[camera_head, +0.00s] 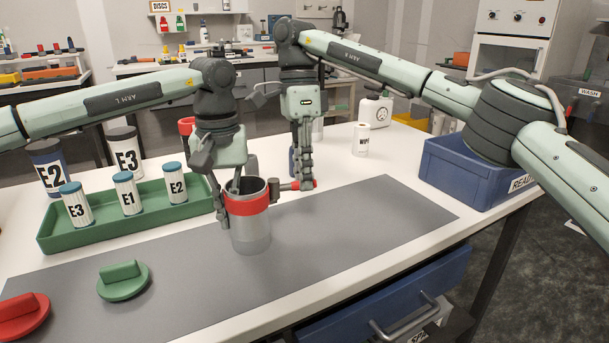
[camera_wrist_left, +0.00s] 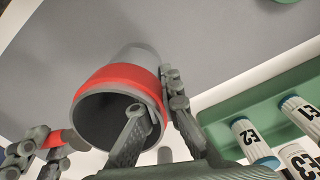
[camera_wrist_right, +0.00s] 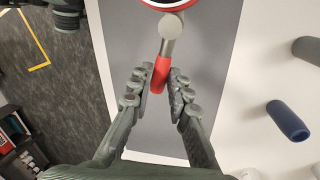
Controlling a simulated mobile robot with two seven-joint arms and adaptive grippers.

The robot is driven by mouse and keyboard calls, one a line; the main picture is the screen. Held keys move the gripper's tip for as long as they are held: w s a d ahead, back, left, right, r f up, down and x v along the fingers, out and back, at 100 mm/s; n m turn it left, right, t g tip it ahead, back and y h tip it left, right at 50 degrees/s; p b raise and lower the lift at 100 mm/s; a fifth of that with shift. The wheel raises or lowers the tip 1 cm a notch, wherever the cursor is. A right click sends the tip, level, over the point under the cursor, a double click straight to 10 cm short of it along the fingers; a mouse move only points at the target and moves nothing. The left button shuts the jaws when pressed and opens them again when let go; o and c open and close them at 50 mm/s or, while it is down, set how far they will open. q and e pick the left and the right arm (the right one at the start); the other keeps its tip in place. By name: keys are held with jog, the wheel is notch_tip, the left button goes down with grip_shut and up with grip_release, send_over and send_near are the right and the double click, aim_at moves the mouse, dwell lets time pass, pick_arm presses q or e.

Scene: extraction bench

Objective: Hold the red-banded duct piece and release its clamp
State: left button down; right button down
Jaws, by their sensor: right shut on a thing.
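The duct piece (camera_head: 250,232) is a grey open cylinder with a red band (camera_head: 249,203) near its top. It looks upright on the grey mat. My left gripper (camera_head: 229,203) straddles its wall, one finger inside and one outside, and looks shut on it; the left wrist view shows the red band (camera_wrist_left: 120,75) beside the outer finger. The clamp lever (camera_head: 302,186) sticks out from the band's right side, with a red handle (camera_wrist_right: 160,73). My right gripper (camera_wrist_right: 160,88) is shut on this handle, which lies between its fingertips. The clamp's joint is partly hidden.
A green tray (camera_head: 140,231) with several labelled canisters stands at the left. A green cap (camera_head: 123,281) and a red cap (camera_head: 22,316) lie at the front left. A blue bin (camera_head: 465,180) stands at the right. The mat (camera_head: 360,220) is clear right of the duct piece.

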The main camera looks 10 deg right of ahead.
jog(key=shift+w+n, duration=0.25)
jog(key=shift+n, duration=0.25)
jog(key=c, duration=1.4)
grip_release()
jog(key=r, duration=0.4)
jog(key=w+r, duration=0.1)
jog(key=r, duration=0.3)
jog(key=w+r, duration=0.1)
jog(key=r, duration=0.2)
jog(key=shift+w+a+r, duration=0.2)
jog(key=shift+a+r, duration=0.1)
jog(key=shift+r, duration=0.1)
pick_arm(q)
jog(key=c, duration=1.6)
grip_release()
jog(key=shift+c, duration=0.2)
